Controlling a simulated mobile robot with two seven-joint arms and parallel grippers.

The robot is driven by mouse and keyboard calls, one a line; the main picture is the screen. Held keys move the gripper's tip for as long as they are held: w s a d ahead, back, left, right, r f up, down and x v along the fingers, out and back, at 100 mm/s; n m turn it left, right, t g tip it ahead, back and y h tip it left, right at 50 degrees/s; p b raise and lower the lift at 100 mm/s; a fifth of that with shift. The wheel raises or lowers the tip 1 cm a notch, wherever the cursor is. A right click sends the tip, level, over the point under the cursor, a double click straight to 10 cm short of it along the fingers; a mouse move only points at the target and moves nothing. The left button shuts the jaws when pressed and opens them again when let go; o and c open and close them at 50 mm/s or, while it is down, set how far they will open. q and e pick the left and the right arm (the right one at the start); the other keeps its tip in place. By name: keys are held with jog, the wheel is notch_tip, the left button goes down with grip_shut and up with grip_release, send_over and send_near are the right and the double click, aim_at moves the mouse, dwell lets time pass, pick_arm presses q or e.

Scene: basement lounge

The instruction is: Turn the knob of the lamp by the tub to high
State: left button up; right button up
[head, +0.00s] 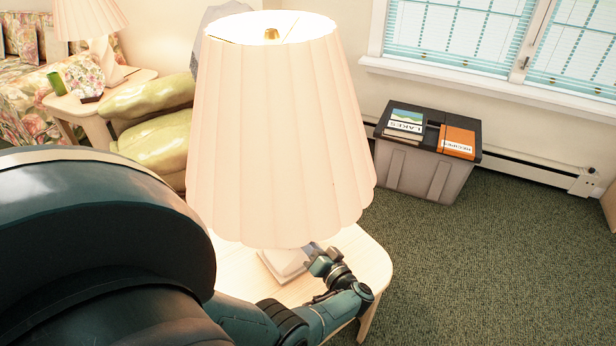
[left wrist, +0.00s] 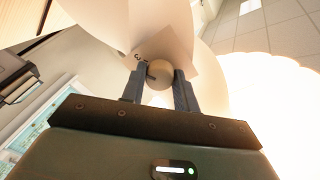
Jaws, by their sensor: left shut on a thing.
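A lamp with a pleated cream shade (head: 275,140) stands on a pale wooden side table (head: 375,262), and its shade glows. Its white base (head: 282,264) shows only partly below the shade. My left gripper (head: 318,254) reaches in under the shade's lower right edge, beside the base. In the left wrist view, my left gripper (left wrist: 160,88) is shut on a round beige knob (left wrist: 160,71) on the lamp. The grey tub (head: 425,172) with a dark lid stands on the floor behind the table, to the right. My right gripper is out of view.
A second lit lamp (head: 100,40) stands on another table at the left, by a floral sofa (head: 30,95). Green cushions (head: 155,125) are behind the lamp. Carpet (head: 500,250) is clear at right.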

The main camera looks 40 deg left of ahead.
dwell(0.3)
pick_arm(q)
jog(key=o, duration=1)
